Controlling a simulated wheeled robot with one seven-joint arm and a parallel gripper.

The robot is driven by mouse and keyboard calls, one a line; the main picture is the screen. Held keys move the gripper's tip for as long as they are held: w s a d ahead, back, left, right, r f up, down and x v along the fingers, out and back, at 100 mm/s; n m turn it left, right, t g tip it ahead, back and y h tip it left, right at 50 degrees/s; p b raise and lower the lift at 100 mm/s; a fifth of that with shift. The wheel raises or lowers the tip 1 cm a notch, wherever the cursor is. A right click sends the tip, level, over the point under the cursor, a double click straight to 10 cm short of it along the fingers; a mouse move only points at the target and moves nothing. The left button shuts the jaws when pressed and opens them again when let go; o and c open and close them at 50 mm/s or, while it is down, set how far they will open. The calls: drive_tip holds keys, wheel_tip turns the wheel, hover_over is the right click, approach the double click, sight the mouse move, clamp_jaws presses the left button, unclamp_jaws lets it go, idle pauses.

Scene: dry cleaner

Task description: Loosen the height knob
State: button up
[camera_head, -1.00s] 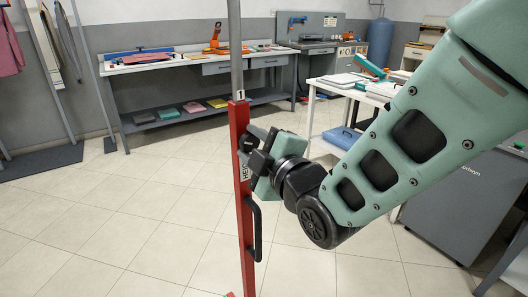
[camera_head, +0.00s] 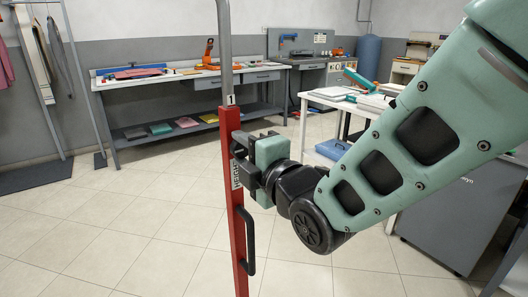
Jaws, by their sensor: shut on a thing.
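The red upright post (camera_head: 235,240) stands in the middle of the head view, with a grey metal tube (camera_head: 225,50) rising out of its top. A white label reading "HEIGHT" is partly visible on its face, and a black handle (camera_head: 250,241) sits lower down. My gripper (camera_head: 243,147) reaches in from the right and is at the post's upper part, beside the label. Its dark fingers are closed at the spot just above the label. The height knob is mostly hidden behind the fingers, and I cannot make out its turn.
A workbench (camera_head: 190,77) with folded cloths on its lower shelf stands at the back. A white table (camera_head: 335,101) and a grey cabinet (camera_head: 450,215) are at the right. Garments hang at the far left. The tiled floor around the post is clear.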

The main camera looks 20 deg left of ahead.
drive_tip(key=o, duration=1)
drive_tip(key=shift+c, duration=0.2)
drive_tip(key=b+v, duration=1.1)
drive_tip(key=v, duration=0.6)
drive_tip(key=shift+s, duration=0.2)
drive_tip(key=shift+d, duration=0.1)
